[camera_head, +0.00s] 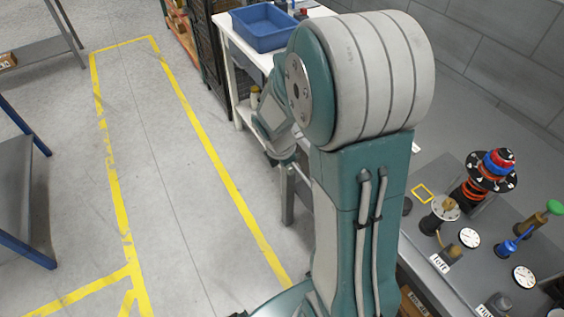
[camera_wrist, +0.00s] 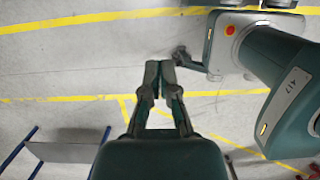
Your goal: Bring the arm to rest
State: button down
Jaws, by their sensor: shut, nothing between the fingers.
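My gripper (camera_wrist: 159,75) shows in the wrist view with its two fingertips together, shut and empty. Bare grey floor with yellow lines lies beyond it. My arm (camera_head: 360,80) stands large in the middle of the head view, folded at its upper joint, with the forearm hanging down behind it on the left. The gripper itself is hidden in the head view. My own body (camera_wrist: 250,45) fills the right of the wrist view.
A fixture bench (camera_head: 424,258) with valves, gauges and a red-and-blue stack (camera_head: 494,165) stands at right. A white table (camera_head: 237,47) with a blue bin (camera_head: 265,28) stands behind the arm. The floor lane (camera_head: 165,150) at left is clear; a grey-topped bench (camera_head: 14,190) stands at far left.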

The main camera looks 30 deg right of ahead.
jog(key=s+a+r+m+t+y, duration=0.1)
jog(key=s+a+r+m+t, duration=0.1)
jog(key=s+a+r+m, duration=0.2)
jog(key=s+a+r+m+t, duration=0.1)
jog(key=s+a+r+m, duration=0.3)
jog(key=r+m, duration=0.4)
jog(key=s+a+r+m+t+y, duration=0.1)
jog(key=s+a+r+m+t, duration=0.1)
jog(key=s+r+m, duration=0.4)
notch_tip(320, 180, up, 2)
jog(key=shift+a+r+t+y, duration=0.1)
jog(key=shift+a+t+y, duration=0.2)
jog(key=shift+a, duration=0.6)
